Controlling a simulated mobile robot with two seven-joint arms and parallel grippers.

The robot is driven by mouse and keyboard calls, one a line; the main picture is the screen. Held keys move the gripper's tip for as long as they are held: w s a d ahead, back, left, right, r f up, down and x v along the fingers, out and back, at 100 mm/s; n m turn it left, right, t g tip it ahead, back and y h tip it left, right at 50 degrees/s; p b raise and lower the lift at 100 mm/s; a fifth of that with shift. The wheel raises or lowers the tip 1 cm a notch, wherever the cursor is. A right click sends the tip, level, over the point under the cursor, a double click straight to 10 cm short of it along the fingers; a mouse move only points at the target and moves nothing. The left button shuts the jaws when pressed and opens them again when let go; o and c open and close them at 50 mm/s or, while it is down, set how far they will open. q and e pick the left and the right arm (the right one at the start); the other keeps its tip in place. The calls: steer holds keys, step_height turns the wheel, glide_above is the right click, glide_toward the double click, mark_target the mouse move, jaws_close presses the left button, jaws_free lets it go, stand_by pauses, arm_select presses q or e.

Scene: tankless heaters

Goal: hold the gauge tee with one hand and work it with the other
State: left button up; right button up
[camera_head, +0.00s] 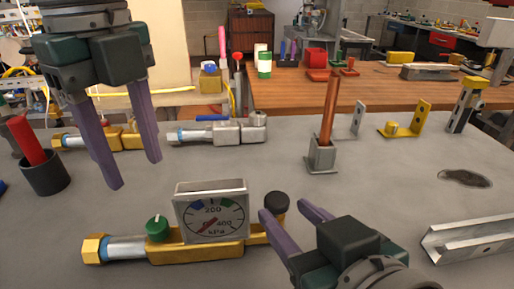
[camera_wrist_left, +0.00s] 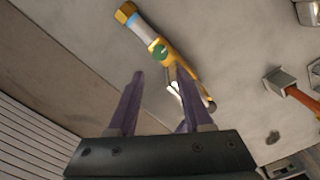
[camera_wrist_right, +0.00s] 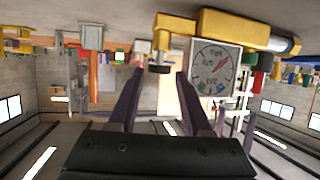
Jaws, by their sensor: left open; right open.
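The gauge tee (camera_head: 200,252) lies on the grey table at the front. It has a yellow body, a square gauge (camera_head: 211,212), a green knob (camera_head: 158,228) and a black knob (camera_head: 277,203) at its right end. It also shows in the left wrist view (camera_wrist_left: 165,50) and the right wrist view (camera_wrist_right: 220,30). My left gripper (camera_head: 136,173) is open and empty, above the table, up and left of the gauge. My right gripper (camera_head: 283,209) is open at the black knob. In the right wrist view the knob (camera_wrist_right: 160,68) appears between the fingertips; contact cannot be told.
Two similar fittings (camera_head: 125,138) (camera_head: 225,133) lie behind. A copper pipe (camera_head: 330,105) stands upright in a metal block. A dark cup (camera_head: 45,175) with a red-handled tool is at the left. A metal channel (camera_head: 470,238) lies at the right.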

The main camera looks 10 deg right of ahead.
mark_target(282, 209)
steer(key=shift+x, duration=2.3)
jaws_close()
